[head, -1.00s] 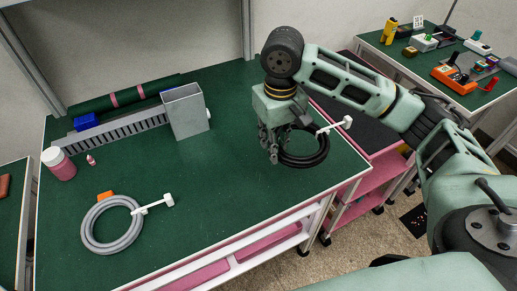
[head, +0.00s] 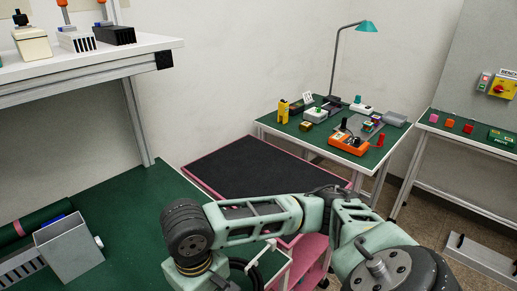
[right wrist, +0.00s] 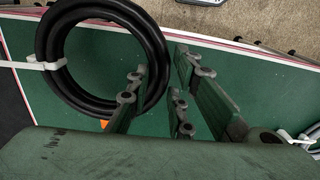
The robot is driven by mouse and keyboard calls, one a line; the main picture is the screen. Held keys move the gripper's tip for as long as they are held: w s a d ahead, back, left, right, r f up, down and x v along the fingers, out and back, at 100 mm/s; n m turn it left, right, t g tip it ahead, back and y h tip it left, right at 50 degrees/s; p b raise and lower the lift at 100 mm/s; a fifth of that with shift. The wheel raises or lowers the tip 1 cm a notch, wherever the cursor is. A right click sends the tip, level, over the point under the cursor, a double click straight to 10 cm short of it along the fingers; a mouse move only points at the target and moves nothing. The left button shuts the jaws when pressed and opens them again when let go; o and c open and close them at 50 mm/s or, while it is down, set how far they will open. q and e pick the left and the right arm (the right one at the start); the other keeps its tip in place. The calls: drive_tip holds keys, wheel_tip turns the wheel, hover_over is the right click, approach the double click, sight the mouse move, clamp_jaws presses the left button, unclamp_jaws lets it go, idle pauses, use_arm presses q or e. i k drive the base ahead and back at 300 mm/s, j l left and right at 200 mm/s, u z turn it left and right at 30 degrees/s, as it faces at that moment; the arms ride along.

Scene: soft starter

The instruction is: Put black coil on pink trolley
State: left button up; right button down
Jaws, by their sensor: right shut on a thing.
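The black coil (right wrist: 62,90) is a thick ring with a white tie, at the upper left of the right wrist view. My right gripper (right wrist: 160,75) is shut on its right side and holds it over the green workbench (right wrist: 70,125). In the head view only part of the coil (head: 246,267) shows behind my right arm at the bottom edge, and the fingers are out of frame. The pink trolley (head: 250,168) has a black top with a pink rim, beyond the bench and my right arm. My left gripper is not in view.
A grey metal box (head: 68,250) stands on the bench at lower left. A shelf (head: 90,65) with devices overhangs the upper left. A table with several small devices (head: 348,144) stands behind the trolley to the right. The visible trolley top is bare.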

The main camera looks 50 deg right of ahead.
sight(244, 180)
drive_tip(key=l+u, duration=0.15)
drive_tip(key=l, duration=0.4)
drive_tip(key=l+u, duration=0.15)
drive_tip(key=l, duration=0.45)
drive_tip(key=l+u, duration=0.15)
drive_tip(key=l, duration=0.4)
drive_tip(key=k+l+u, duration=0.15)
drive_tip(key=l, duration=0.4)
drive_tip(key=l+u, duration=0.15)
drive_tip(key=l, duration=0.4)
drive_tip(key=k, duration=0.05)
